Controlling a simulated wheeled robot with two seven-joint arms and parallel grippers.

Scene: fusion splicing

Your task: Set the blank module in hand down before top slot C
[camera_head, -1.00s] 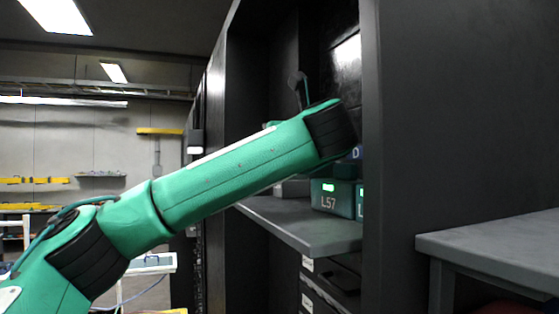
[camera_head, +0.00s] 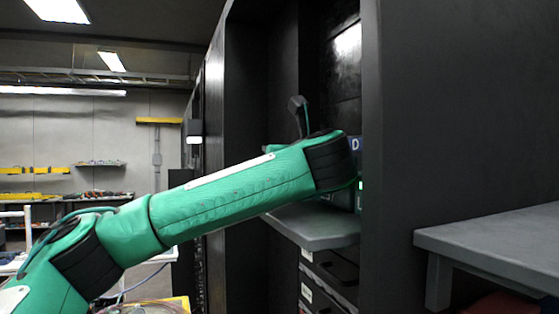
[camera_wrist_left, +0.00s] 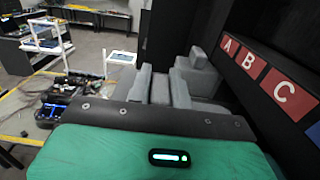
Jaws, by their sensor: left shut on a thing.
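The red C label (camera_wrist_left: 288,92) is at the right of the left wrist view, after the red A and B labels on a dark rail. In the head view, my left arm reaches across into the dark cabinet, and its own forearm and wrist hide the gripper. In the wrist view, my left gripper (camera_wrist_left: 160,90) shows beyond my green wrist as grey parts, shut on the grey blank module. I cannot clearly tell the module's outline from the fingers. It is left of and below the C label. My right gripper is not in view.
A grey shelf (camera_head: 315,226) juts from the cabinet (camera_head: 245,150), with drawers below. A blue D label (camera_head: 355,146) shows beside my wrist. The cabinet's side wall (camera_head: 390,120) stands close on the right. A grey table (camera_head: 490,235) is farther right.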

